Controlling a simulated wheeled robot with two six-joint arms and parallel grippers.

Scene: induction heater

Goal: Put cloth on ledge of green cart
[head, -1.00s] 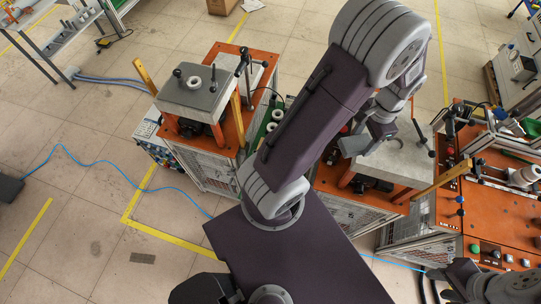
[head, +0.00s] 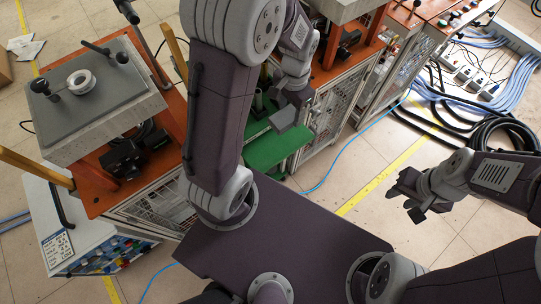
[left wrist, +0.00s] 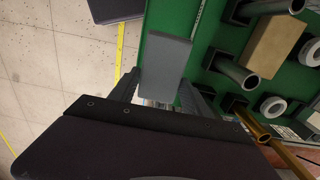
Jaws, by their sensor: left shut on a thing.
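The cloth (left wrist: 165,64) is a grey, flat rectangular piece between the fingers of my left gripper (left wrist: 160,94) in the left wrist view. In the head view my left gripper (head: 287,108) is shut on it, in front of the green cart (head: 272,152). The green cart also shows in the left wrist view (left wrist: 205,45), behind and right of the cloth. I cannot tell whether the cloth touches the cart. My left arm hides part of the cart in the head view. My right gripper (head: 408,197) is open and empty over the floor at the right.
Orange-topped workstations stand on both sides of the cart, one with a grey plate (head: 85,90) at left. In the left wrist view the cart carries dark tubes, white rings and a tan block (left wrist: 273,45). Black hoses (head: 500,135) lie at right. Floor in front is clear.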

